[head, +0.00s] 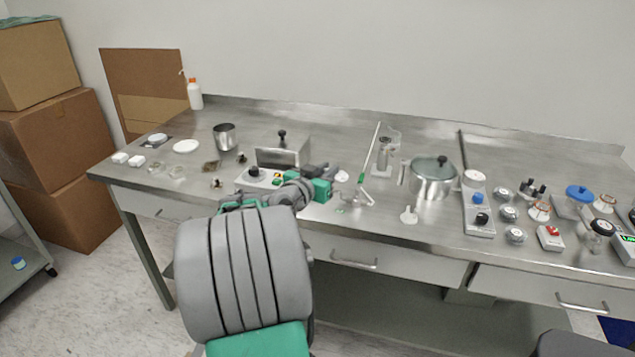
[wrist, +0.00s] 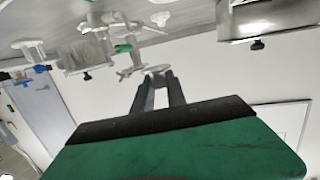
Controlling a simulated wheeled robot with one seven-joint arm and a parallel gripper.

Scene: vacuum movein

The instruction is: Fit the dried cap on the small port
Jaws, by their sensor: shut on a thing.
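My gripper (head: 335,177) reaches over the middle of the bench, partly hidden by my arm. In the wrist view its two fingers (wrist: 157,82) come close together at the tips, shut on a small pale piece (wrist: 157,68), which looks like the cap. A pale piece (head: 342,176) also shows at the gripper in the head view. Just past the fingertips in the wrist view is a white fitting with a round flange (wrist: 130,70). A clear and white assembly (head: 364,196) stands right of the gripper. I cannot tell which opening is the small port.
A steel box (head: 278,157) sits left of the gripper.

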